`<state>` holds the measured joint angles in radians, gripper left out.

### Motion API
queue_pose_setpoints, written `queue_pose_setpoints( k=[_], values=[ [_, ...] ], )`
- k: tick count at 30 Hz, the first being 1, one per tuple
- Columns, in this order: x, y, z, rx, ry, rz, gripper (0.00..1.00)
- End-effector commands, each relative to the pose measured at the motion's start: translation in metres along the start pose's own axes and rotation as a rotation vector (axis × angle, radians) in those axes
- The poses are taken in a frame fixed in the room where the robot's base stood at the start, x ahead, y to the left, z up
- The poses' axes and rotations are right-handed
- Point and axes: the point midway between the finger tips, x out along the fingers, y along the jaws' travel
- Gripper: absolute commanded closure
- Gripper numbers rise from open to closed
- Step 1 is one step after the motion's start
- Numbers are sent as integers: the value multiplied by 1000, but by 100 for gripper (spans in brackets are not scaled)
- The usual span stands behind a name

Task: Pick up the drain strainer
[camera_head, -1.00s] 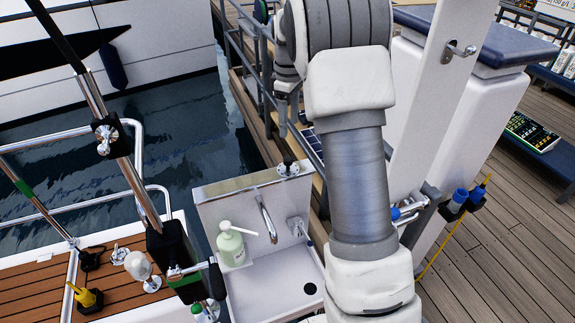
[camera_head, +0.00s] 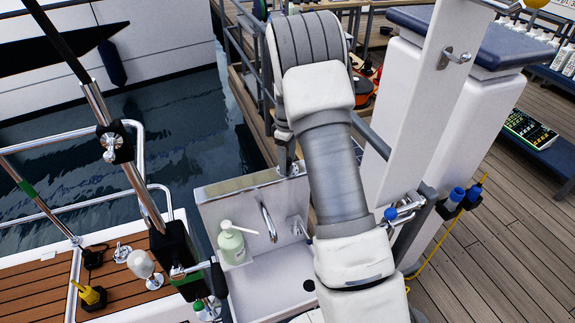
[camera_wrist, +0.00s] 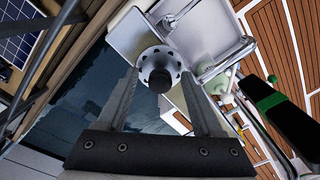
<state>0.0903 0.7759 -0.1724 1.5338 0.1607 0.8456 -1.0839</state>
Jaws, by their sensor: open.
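The drain strainer (camera_wrist: 153,57) is a round silver disc with holes around its rim and a dark knob standing up from its middle. In the wrist view it lies beyond my gripper (camera_wrist: 160,73), at the outer edge of the white sink (camera_wrist: 122,42). My gripper is open and empty. Its two fingers frame the knob in the picture, one on each side; I cannot tell how far the tips are from it. In the head view my arm hides my gripper. The sink (camera_head: 262,290) there shows its basin and back ledge.
A curved faucet (camera_head: 268,222) and a green pump bottle (camera_head: 231,245) stand at the sink. A black post (camera_head: 177,262) with a chrome pole rises left of it. Open water lies behind the sink. A white pillar (camera_head: 455,130) stands to the right.

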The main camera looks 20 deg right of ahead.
Motion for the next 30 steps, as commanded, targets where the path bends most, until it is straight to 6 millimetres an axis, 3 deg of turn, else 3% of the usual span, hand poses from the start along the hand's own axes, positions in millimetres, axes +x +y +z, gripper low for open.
queue_pose_setpoints(
  k=[7, 18, 30],
  values=[
    [2, 0, 0, 0, 0, 0, 34],
    [2, 0, 0, 0, 0, 0, 100],
    [0, 0, 0, 0, 1, 0, 100]
  ],
)
